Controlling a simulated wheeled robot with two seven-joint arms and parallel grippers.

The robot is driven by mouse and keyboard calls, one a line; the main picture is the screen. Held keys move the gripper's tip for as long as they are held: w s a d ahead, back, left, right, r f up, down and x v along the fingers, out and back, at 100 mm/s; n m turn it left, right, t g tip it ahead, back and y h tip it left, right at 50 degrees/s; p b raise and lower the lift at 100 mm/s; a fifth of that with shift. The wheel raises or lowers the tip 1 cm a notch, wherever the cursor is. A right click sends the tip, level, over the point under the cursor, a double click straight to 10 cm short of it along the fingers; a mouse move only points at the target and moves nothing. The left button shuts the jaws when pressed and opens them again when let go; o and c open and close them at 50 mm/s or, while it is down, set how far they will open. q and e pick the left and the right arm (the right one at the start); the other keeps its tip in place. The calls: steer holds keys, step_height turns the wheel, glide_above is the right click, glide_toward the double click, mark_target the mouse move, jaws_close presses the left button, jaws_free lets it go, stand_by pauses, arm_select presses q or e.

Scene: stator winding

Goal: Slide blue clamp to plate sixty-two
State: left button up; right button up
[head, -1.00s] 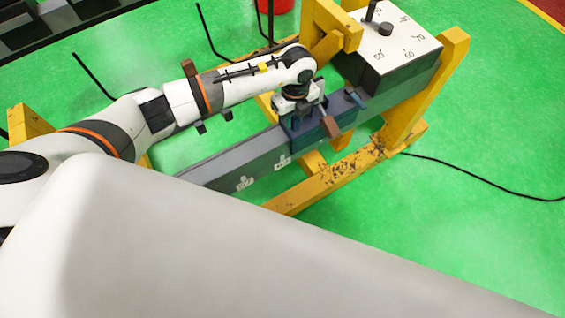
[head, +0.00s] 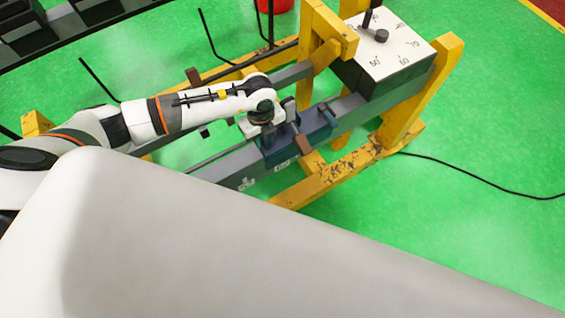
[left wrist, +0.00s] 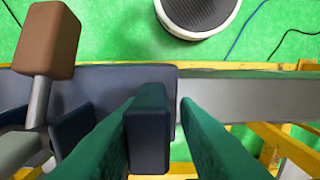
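The blue clamp (head: 318,124) sits around the grey rail, with a brown-ended handle (head: 303,145) on its near side. My left gripper (head: 268,132) is over its left end. In the left wrist view, my green fingers (left wrist: 158,120) stand either side of a dark blue post (left wrist: 148,125) of the clamp. The left finger lies against the post; a gap shows at the right finger. Small white plates (head: 246,184) are on the rail's near face; one is at the clamp's lower edge. Their numbers are too small to read. My right gripper is not in view.
The grey rail (head: 215,172) is bare left of the clamp. A black box with a white numbered top (head: 400,58) stands at its right end. Yellow stands (head: 335,178) carry the rail. A black cable (head: 480,180) lies on the green floor.

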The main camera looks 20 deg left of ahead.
arm_select(q)
steer(key=shift+s+a+p, duration=0.25)
steer(key=shift+s+a, duration=0.35)
steer(key=shift+s, duration=0.15)
steer(key=shift+s+a+p, duration=0.25)
steer(key=shift+s+a, duration=0.3)
steer(key=shift+s, duration=0.2)
steer(key=shift+s+a, duration=0.25)
steer(key=shift+s, duration=0.15)
steer(key=shift+w+d, duration=0.1)
steer(key=shift+w, duration=0.05)
steer(key=shift+o, duration=0.2)
steer(key=shift+o, duration=1.2)
step_height(320, 180, up, 10)
steer(key=p, duration=0.2)
steer(key=shift+p, duration=0.4)
